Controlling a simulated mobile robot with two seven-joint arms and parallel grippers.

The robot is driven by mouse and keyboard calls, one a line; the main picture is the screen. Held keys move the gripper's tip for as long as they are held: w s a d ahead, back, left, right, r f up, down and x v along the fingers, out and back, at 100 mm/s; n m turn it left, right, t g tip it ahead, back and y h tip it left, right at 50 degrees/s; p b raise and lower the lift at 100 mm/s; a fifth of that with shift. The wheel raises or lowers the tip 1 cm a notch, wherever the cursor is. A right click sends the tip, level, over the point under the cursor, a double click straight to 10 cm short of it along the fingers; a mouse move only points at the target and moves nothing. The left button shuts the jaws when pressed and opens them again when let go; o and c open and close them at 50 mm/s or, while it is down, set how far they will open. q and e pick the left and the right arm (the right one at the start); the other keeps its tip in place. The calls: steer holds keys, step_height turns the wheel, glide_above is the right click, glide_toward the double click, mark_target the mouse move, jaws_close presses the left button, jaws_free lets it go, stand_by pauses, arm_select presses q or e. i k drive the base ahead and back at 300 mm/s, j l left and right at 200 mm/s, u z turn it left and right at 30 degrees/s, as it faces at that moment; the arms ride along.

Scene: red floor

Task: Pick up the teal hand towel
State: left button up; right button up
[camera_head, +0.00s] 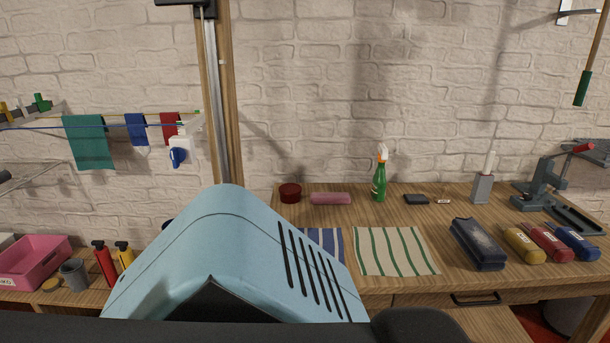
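The teal hand towel (89,142) hangs over a drying line (50,127) against the brick wall at the left. It is the largest and leftmost of the hanging cloths and drapes nearly straight down. A small blue cloth (136,130) and a small red cloth (169,128) hang to its right, with gaps between them. Neither of my grippers shows in the head view, so nothing is seen touching the towel.
Below the line stand a pink bin (36,262), a grey cup (74,274), a red bottle (104,264) and a yellow bottle (124,254). A wooden upright (229,100) stands right of the line. The right workbench (380,284) holds a striped cloth (393,251), a green spray bottle (380,180) and tools.

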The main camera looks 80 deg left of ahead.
mark_target(90, 147)
steer(key=u, duration=4.65)
